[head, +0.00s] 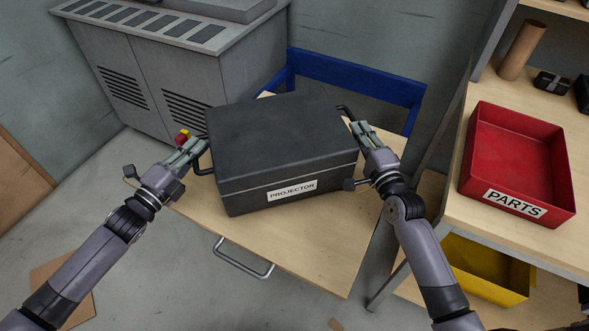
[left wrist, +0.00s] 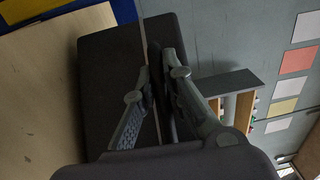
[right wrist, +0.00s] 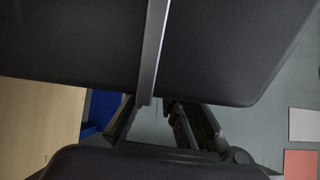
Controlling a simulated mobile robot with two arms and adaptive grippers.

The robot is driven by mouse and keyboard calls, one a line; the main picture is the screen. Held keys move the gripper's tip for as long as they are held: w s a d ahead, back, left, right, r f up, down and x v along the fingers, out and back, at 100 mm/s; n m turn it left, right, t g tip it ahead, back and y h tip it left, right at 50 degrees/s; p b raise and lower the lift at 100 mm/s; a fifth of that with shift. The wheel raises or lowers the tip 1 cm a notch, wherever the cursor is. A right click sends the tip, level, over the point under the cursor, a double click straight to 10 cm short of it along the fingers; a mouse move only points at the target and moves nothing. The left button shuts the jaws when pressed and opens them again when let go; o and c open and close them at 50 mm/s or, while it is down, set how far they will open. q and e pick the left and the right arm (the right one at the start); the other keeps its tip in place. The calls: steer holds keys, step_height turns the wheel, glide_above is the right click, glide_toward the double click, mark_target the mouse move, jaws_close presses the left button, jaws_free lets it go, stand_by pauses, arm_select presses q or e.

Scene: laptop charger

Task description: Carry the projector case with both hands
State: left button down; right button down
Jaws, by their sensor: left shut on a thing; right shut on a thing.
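The black projector case (head: 282,150), with a white PROJECTOR label on its front, is over the wooden top of a cart. I cannot tell whether its underside touches the wood. My left gripper (head: 197,150) is shut on the handle at the case's left side. In the left wrist view the fingers (left wrist: 158,85) close around the dark handle beside the case (left wrist: 105,80). My right gripper (head: 356,126) is shut on the handle at the right side. In the right wrist view the case (right wrist: 215,45) fills the top, and its handle is mostly hidden.
The cart's wooden top (head: 290,245) has a blue back rail (head: 360,75) and a metal handle (head: 243,260). A grey machine cabinet (head: 175,75) stands behind left. A shelf at right holds a red PARTS bin (head: 515,150), with a yellow bin (head: 485,272) below.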

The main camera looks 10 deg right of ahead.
arm_select(q)
steer(key=shift+f+b, duration=0.55)
steer(key=shift+b, duration=0.05)
arm_select(e)
steer(key=shift+d+f, duration=0.1)
steer(key=shift+f, duration=0.35)
arm_select(q)
steer(key=c, duration=2.1)
jaws_free()
steer(key=shift+f, duration=0.1)
arm_select(e)
steer(key=c, duration=2)
jaws_free()
steer(key=shift+f, duration=0.1)
steer(key=shift+c, duration=0.2)
arm_select(q)
steer(key=o, duration=0.3)
steer(key=shift+s, duration=0.1)
arm_select(e)
steer(key=shift+o, duration=1.3)
steer(key=shift+s, duration=0.1)
arm_select(q)
steer(key=shift+o, duration=0.7)
arm_select(e)
steer(key=shift+o, duration=0.6)
